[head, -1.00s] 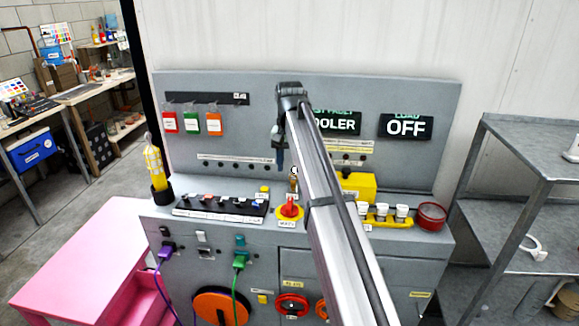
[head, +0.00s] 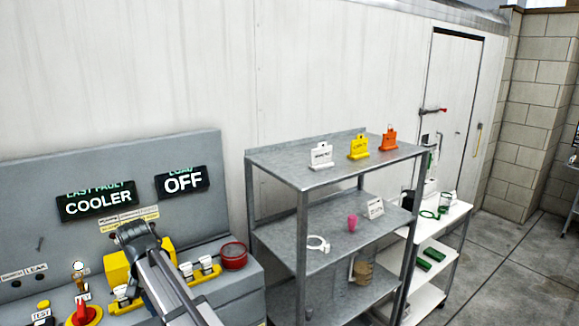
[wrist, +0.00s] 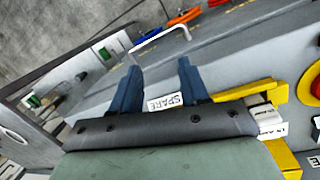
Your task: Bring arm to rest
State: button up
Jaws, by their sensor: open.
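My gripper (wrist: 159,66) shows in the wrist view with its two blue fingers apart and nothing between them. A "SPARE" label (wrist: 164,102) shows behind the fingers, on the grey console. In the head view my arm comes up from the bottom, and its end is in front of the yellow block (head: 118,268) on the grey console (head: 205,225). The fingers themselves are hidden there.
Display signs read "COOLER" (head: 97,202) and "OFF" (head: 181,182). A red round container (head: 233,256) stands at the console's right end. A grey metal shelf (head: 280,163) with tags stands to the right, then a white cart (head: 440,232). Floor is clear at far right.

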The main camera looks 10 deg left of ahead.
jog(key=w+d+f+m+g, duration=0.2)
jog(key=w+d+f+g, duration=0.1)
jog(key=d+f, duration=3.1)
jog(key=s+d+f+m+g+y, duration=0.1)
jog(key=s+d+f, duration=0.75)
jog(key=d, duration=0.25)
jog(key=s+d+f+m+g, duration=0.1)
jog(key=s+d+f+g, duration=0.1)
jog(key=s+d+f, duration=0.65)
jog(key=s+d+f+m+y, duration=0.1)
jog(key=s+d, duration=0.4)
jog(key=s, duration=0.6)
jog(key=shift+s+d+f+g, duration=0.2)
jog(key=shift+d+g, duration=0.1)
jog(key=shift+d, duration=0.1)
jog(key=shift+r, duration=0.1)
jog(key=shift+c, duration=0.4)
